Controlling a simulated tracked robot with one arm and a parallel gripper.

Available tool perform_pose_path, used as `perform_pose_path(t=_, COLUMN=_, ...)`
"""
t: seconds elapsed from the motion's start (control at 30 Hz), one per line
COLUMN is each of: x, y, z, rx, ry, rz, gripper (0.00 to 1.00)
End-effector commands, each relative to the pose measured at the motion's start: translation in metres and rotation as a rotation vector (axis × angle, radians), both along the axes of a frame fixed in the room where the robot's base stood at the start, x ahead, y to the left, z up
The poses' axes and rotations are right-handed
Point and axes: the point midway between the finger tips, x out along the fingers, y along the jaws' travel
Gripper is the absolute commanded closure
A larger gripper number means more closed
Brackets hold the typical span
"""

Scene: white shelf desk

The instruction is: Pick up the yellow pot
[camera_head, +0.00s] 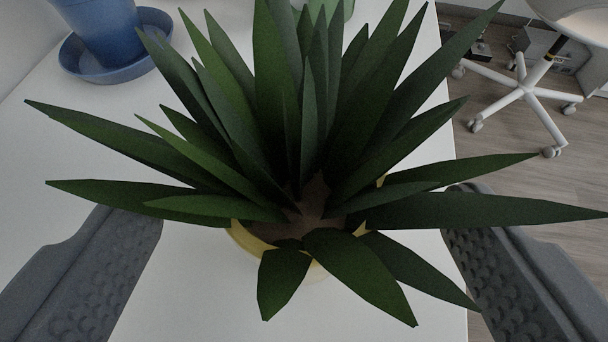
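The yellow pot (247,240) stands on the white desk in the middle of the view. Only bits of its rim and side show, as a plant with long dark green leaves (285,110) covers most of it. My gripper (303,225) is open, with one grey finger on the left of the pot and one on the right. Both fingers are apart from the pot, with white desk showing on the left side. Leaf tips on both sides overlap the fingers in the picture.
A blue pot in a blue saucer (85,70) stands at the back left of the white desk (200,290). A green object (345,8) shows behind the leaves. The desk's right edge is near the right finger; beyond it are a wood floor and a white wheeled chair (527,92).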

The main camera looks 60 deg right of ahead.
Motion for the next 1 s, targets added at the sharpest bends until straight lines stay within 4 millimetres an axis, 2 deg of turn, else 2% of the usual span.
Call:
perform_pose_path(t=0.1, x=0.006, y=-0.014, z=-0.01, rx=-0.003, ry=-0.001, rz=-0.004, gripper=0.2)
perform_pose_path(t=0.3, x=0.016, y=-0.03, z=-0.021, rx=0.0, ry=0.002, rz=-0.001, gripper=0.2)
perform_pose_path(t=0.6, x=0.018, y=-0.032, z=-0.022, rx=0.0, ry=0.001, rz=0.0, gripper=0.2)
perform_pose_path(t=0.67, x=0.018, y=-0.032, z=-0.022, rx=0.0, ry=0.001, rz=0.0, gripper=0.34)
perform_pose_path(t=0.8, x=0.018, y=-0.032, z=-0.022, rx=0.0, ry=0.001, rz=0.0, gripper=0.72)
perform_pose_path(t=1.0, x=0.018, y=-0.032, z=-0.021, rx=0.0, ry=0.001, rz=0.0, gripper=0.74)
